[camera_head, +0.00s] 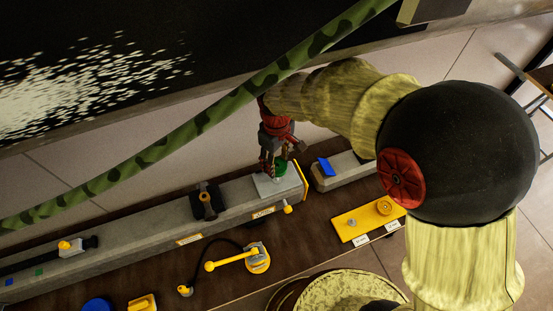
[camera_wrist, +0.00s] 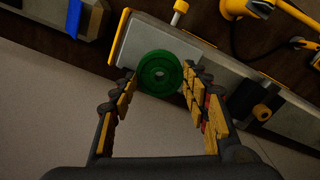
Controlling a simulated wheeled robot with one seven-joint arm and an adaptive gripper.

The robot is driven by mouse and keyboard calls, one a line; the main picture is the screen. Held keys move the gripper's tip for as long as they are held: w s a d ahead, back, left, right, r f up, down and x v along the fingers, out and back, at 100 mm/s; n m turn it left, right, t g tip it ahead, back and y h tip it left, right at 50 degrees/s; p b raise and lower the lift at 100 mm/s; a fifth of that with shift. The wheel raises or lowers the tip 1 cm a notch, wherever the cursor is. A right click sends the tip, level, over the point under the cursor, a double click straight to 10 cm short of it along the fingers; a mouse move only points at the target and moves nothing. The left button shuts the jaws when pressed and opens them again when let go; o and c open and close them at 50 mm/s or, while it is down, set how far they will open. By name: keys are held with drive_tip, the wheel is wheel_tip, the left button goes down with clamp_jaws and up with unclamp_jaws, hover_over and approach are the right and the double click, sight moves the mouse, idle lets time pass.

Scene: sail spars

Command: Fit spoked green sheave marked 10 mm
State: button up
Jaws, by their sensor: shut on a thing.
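The green sheave (camera_head: 281,168) is at the light grey end block (camera_head: 291,187) of the long grey spar (camera_head: 130,229). In the wrist view the sheave (camera_wrist: 160,74) is a round green disc with a dark centre hole, seen face on. My gripper (camera_head: 272,168) points down over the spar's end, and in the wrist view its two fingers (camera_wrist: 160,78) are shut on the sheave's sides. I cannot tell whether the sheave touches the block or is just above it. Spokes and the size mark cannot be made out.
A yellow holder (camera_head: 364,228) with a yellow round part (camera_head: 384,208) and white labels lies right. A second grey block (camera_head: 345,170) with a blue piece is close by. A yellow-handled tool (camera_head: 257,257) lies in front.

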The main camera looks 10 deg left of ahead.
sight(277, 169)
drive_tip(key=shift+f+b, duration=1)
drive_tip(key=shift+f, duration=1.2)
drive_tip(key=shift+f, duration=0.25)
drive_tip(key=shift+f, duration=0.35)
drive_tip(key=shift+f+b, duration=0.55)
drive_tip(key=shift+f, duration=0.25)
drive_tip(key=o, duration=1.3)
wheel_tip(277, 169, up, 12)
